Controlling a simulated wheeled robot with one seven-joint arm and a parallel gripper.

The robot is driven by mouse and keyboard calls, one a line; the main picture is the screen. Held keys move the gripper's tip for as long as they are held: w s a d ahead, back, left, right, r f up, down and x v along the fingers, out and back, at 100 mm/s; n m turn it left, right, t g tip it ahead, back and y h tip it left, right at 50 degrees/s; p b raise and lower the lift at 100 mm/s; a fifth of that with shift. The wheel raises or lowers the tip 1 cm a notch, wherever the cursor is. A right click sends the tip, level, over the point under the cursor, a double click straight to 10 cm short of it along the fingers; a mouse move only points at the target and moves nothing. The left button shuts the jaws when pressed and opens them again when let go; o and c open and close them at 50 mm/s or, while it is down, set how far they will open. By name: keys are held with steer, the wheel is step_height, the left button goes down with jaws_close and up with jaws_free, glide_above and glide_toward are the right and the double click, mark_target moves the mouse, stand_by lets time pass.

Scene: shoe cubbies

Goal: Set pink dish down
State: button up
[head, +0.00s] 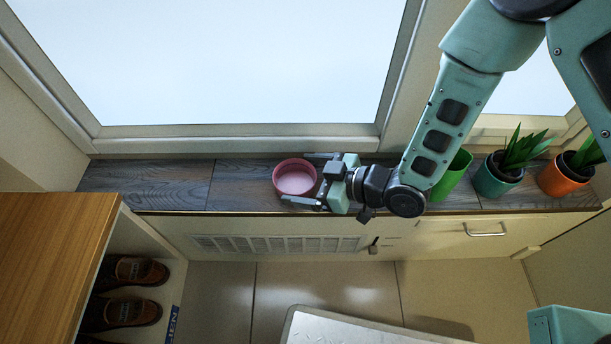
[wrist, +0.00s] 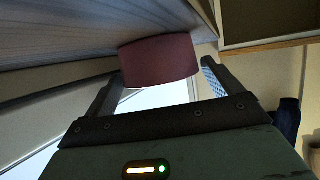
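The pink dish (head: 296,181) is a round, shallow, open-topped bowl. It appears upright on the dark wooden sill below the window, left of my gripper. My gripper (head: 297,179) reaches in from the right, low over the sill, with its fingers spread wide on either side of the dish. In the wrist view the dish's side wall (wrist: 158,62) shows at the fingertips, against the sill surface. A narrow gap shows between it and the right finger; contact on the left is unclear. The dish's underside is hidden.
The dark sill (head: 150,185) is clear to the left of the dish. A green pot (head: 456,174), a teal potted plant (head: 497,182) and an orange potted plant (head: 560,181) stand to the right. A wooden shoe cubby (head: 50,260) is at lower left.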

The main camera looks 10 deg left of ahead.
steer(key=shift+o, duration=0.2)
steer(key=shift+r, duration=0.1)
steer(key=shift+r, duration=0.2)
steer(key=p+v, duration=0.3)
steer(key=v, duration=0.9)
steer(key=shift+f+p, duration=0.1)
steer(key=shift+p, duration=0.2)
steer(key=w+d+r+m+t+h, duration=0.1)
steer(key=w+d+r+h, duration=0.1)
steer(key=w+r+h, duration=0.25)
steer(key=s+d+r+m+h, duration=0.5)
steer(key=d+r+h, duration=0.1)
steer(key=r, duration=0.3)
steer(key=s+d+r+m+g+h, duration=0.2)
steer(key=s+r, duration=0.4)
steer(key=s, duration=0.4)
steer(key=shift+d+r+m+g, duration=0.35)
steer(key=shift+d+g, duration=0.25)
steer(key=shift+d, duration=0.45)
steer(key=shift+s, duration=0.1)
